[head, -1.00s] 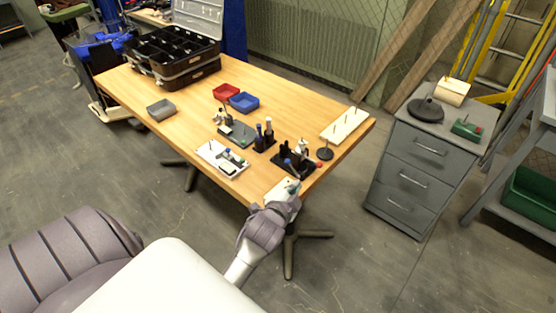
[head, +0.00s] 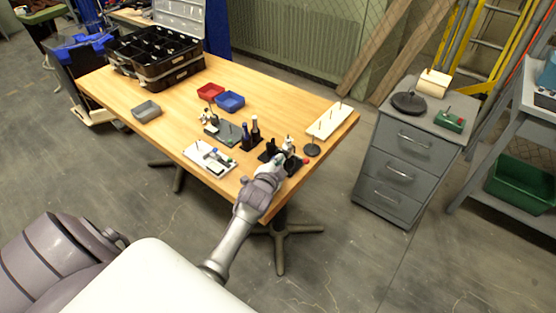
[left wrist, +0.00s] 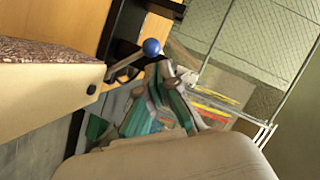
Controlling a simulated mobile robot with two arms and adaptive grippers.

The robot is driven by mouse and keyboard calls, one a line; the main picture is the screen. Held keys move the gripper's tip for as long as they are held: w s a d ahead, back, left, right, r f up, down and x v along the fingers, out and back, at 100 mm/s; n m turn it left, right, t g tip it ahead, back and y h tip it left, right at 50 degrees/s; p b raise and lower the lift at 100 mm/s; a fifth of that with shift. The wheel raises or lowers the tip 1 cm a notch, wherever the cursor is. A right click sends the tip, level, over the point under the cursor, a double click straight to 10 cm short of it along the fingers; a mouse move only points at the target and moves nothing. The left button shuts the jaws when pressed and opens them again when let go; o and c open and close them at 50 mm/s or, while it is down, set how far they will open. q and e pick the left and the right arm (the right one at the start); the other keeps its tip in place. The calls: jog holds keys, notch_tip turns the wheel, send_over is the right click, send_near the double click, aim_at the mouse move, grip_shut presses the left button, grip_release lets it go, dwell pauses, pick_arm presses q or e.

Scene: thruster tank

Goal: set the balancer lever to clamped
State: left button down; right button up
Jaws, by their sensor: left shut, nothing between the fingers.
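The balancer lever is probably the dark lever with a blue ball knob (left wrist: 151,47) in the left wrist view. Its knob is just beyond the fingertips of my left gripper (left wrist: 166,88), and I cannot tell whether they touch. The gripper is shut and empty. My right gripper is not in view.
On the wooden table (head: 180,109) stand a white tray (head: 209,159), a dark bottle holder (head: 250,143), a white pegboard (head: 328,121), red (head: 210,91) and blue (head: 230,101) bins and an open case (head: 157,68). A grey drawer cabinet (head: 405,150) stands to the right.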

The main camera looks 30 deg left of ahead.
pick_arm(q)
jog(key=shift+a+f, duration=0.1)
jog(key=shift+f, duration=0.05)
jog(key=shift+a+r+n+h+p, duration=0.25)
jog(key=shift+a+n+h+p, duration=0.2)
jog(key=shift+p, duration=0.8)
jog(key=shift+a+f+n+g+p, duration=0.25)
jog(key=shift+n+g+p, duration=0.05)
jog(key=shift+n, duration=0.05)
jog(key=shift+a+f+h, duration=0.25)
jog(key=shift+f+h, duration=0.1)
jog(key=shift+w+a+f+n, duration=0.1)
jog(key=shift+a+f+n, duration=0.1)
jog(key=shift+f+n, duration=0.1)
jog(key=shift+d+r, duration=0.1)
jog(key=shift+d, duration=0.05)
